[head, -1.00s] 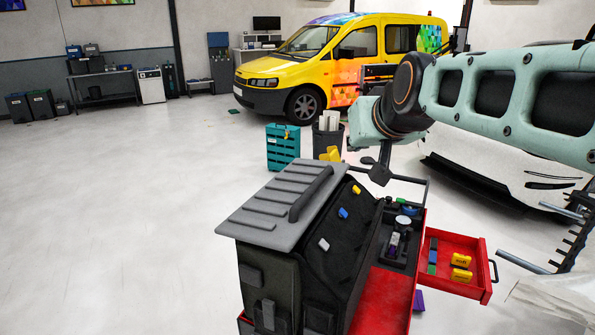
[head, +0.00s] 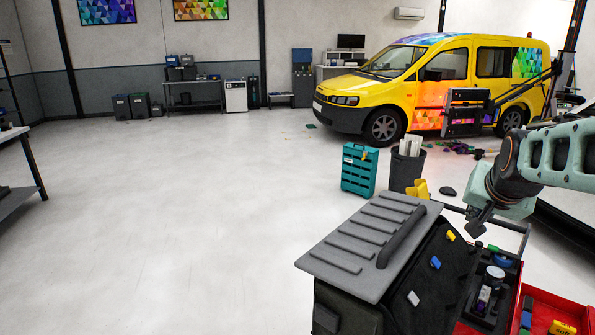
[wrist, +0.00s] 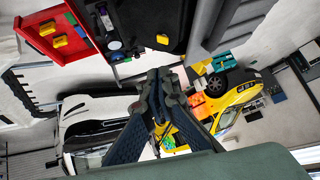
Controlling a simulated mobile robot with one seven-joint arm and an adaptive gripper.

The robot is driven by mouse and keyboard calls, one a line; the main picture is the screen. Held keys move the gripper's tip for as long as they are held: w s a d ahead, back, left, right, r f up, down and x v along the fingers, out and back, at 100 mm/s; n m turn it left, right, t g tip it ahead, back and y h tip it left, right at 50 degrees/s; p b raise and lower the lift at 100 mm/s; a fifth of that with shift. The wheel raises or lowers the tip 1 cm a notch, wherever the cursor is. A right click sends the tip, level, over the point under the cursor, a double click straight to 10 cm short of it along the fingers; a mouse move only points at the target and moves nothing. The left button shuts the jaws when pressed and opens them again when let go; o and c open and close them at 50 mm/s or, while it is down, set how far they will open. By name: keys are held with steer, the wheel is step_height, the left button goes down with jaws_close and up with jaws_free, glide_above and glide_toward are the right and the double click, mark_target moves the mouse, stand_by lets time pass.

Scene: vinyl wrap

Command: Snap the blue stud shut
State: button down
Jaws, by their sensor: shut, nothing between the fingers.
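The blue stud (head: 435,262) is on the sloping black front panel of a dark case (head: 397,322). A yellow stud (head: 450,236) is above it and a white stud (head: 413,298) below it. I cannot tell whether the blue stud's parts are snapped together. My gripper (head: 474,234) is shut and empty, in the air to the right of the yellow stud and apart from the blue one in the head view. In the wrist view my gripper's fingers (wrist: 158,72) meet with nothing between them. A yellow stud (wrist: 163,39) shows just beyond them; I cannot make out the blue stud there.
A grey ribbed lid with a handle (head: 365,235) tops the case. A red drawer (head: 540,308) with yellow blocks is at lower right. A teal crate (head: 358,170) and a dark bin (head: 405,168) stand behind. The floor at left is clear.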

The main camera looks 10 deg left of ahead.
mark_target(436, 262)
steer(key=shift+m+g, duration=0.7)
steer(key=shift+m, duration=0.1)
steer(key=s+f, duration=0.1)
steer(key=s+d+f, duration=0.1)
steer(key=s+f, duration=0.1)
steer(key=s, duration=0.1)
steer(key=shift+d+f, duration=0.1)
steer(key=shift+d, duration=0.15)
steer(key=a+f+b, duration=0.1)
steer(key=f, duration=0.1)
steer(key=w+a+f+b, duration=0.1)
steer(key=f+b, duration=0.1)
steer(key=w+a+f+b, duration=0.1)
steer(key=a+f+b, duration=0.1)
steer(key=shift+w+f, duration=0.15)
steer(key=shift+w+a+f+b, duration=0.25)
steer(key=shift+a+f+b, duration=0.05)
steer(key=shift+a+b, duration=0.1)
steer(key=shift+f, duration=0.1)
stand_by(0.4)
steer(key=shift+w+a+f+b, duration=0.1)
steer(key=shift+a+f+b, duration=0.15)
steer(key=shift+b, duration=0.25)
